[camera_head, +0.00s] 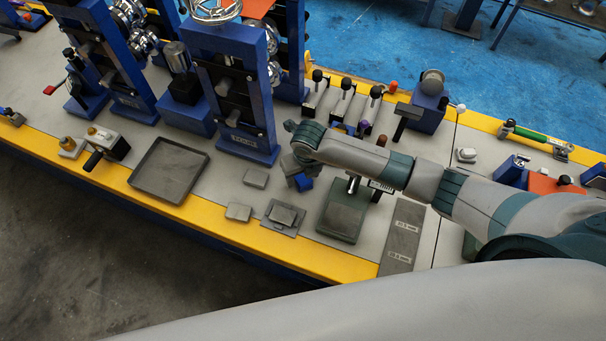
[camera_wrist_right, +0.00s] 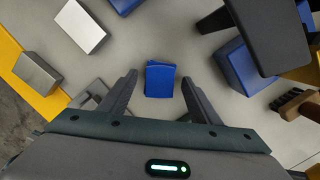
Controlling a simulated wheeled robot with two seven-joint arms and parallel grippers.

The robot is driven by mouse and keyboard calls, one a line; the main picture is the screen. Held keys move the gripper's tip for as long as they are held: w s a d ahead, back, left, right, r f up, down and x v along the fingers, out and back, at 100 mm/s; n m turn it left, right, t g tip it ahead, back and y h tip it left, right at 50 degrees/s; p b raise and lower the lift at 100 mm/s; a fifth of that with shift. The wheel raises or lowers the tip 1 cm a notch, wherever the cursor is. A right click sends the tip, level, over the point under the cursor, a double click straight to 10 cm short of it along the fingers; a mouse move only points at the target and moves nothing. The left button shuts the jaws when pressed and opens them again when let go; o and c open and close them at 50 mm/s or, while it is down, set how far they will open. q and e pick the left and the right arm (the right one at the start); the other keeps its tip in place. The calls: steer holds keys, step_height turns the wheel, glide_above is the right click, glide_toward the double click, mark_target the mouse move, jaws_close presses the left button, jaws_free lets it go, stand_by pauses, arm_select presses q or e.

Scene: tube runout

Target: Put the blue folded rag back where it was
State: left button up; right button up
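The blue folded rag (camera_head: 303,182) shows as a small blue patch below my right gripper (camera_head: 297,166) in the head view, partly hidden by it. In the right wrist view the rag (camera_wrist_right: 160,80) lies ahead of the gripper, between the lines of its two fingers. The right gripper (camera_wrist_right: 159,84) is open, with a visible gap between each finger and the rag. Whether the fingers are down at the rag's height is hard to tell. My left gripper is not in view.
Grey blocks (camera_head: 255,178) and a block on a plate (camera_head: 284,215) lie close left of the rag. A dark empty tray (camera_head: 168,170) is further left. A blue roll stand (camera_head: 233,100) rises behind. A green-grey stand (camera_head: 343,215) is at right. The yellow bench edge (camera_head: 330,262) runs in front.

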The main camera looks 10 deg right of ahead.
mark_target(305, 184)
steer(key=shift+r, duration=0.2)
step_height(305, 184, up, 12)
steer(key=s+b, duration=0.1)
steer(key=shift+s+d+b, duration=0.2)
steer(key=shift+s+b, duration=0.15)
steer(key=shift+b, duration=0.05)
steer(key=shift+s+a+f, duration=0.1)
steer(key=shift+f, duration=0.05)
stand_by(0.5)
